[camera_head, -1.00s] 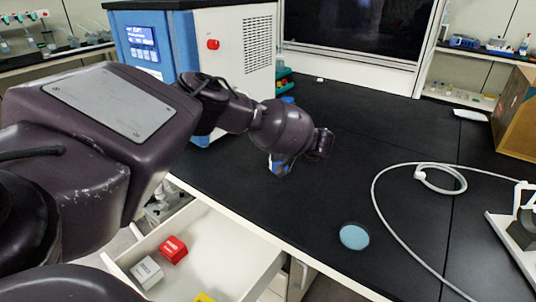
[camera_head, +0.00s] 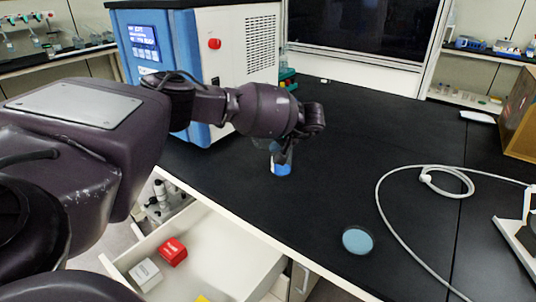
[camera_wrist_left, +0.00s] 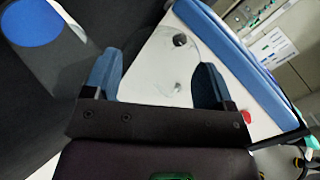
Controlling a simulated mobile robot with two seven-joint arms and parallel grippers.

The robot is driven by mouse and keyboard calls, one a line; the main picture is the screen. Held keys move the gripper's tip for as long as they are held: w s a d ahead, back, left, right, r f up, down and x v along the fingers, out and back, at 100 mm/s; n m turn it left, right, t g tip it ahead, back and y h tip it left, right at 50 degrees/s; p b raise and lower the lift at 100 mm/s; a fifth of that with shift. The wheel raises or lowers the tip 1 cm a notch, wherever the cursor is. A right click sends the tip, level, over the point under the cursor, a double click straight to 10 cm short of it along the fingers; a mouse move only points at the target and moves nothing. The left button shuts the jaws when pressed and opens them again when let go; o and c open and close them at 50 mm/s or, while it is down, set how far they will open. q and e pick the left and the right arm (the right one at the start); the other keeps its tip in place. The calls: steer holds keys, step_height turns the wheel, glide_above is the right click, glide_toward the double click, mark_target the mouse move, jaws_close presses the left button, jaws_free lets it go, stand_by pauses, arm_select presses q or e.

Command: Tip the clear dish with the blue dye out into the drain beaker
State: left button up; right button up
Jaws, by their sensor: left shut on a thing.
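My left gripper (camera_wrist_left: 155,85) is shut on a clear, round, see-through dish (camera_wrist_left: 168,62). No blue shows in the dish in the left wrist view. In the head view the gripper (camera_head: 287,138) hangs just above a small clear beaker with bright blue liquid (camera_head: 281,169), which stands on the black bench. The blue liquid (camera_wrist_left: 32,22) shows as a disc at the top left of the left wrist view. The gripper and wrist partly hide the dish and the beaker's top in the head view. My right gripper is not in view.
A flat round dish with pale blue content (camera_head: 357,240) lies on the bench (camera_head: 370,150). A white hose (camera_head: 385,195) curls at the right. The white and blue freeze dryer (camera_head: 235,45) stands behind the arm. An open drawer (camera_head: 215,255) holds red and white boxes.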

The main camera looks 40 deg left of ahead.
arm_select(q)
steer(key=shift+s+a+r+h, duration=0.15)
steer(key=shift+a+h, duration=0.2)
steer(key=shift+h, duration=0.55)
steer(key=shift+a+f+h, duration=0.3)
steer(key=shift+a+h, duration=0.25)
steer(key=shift+h, duration=0.35)
steer(key=s+a+f+t+h+b, duration=0.1)
steer(key=a+f+h+b, duration=0.2)
steer(key=a+h, duration=0.4)
steer(key=shift+a+f, duration=0.25)
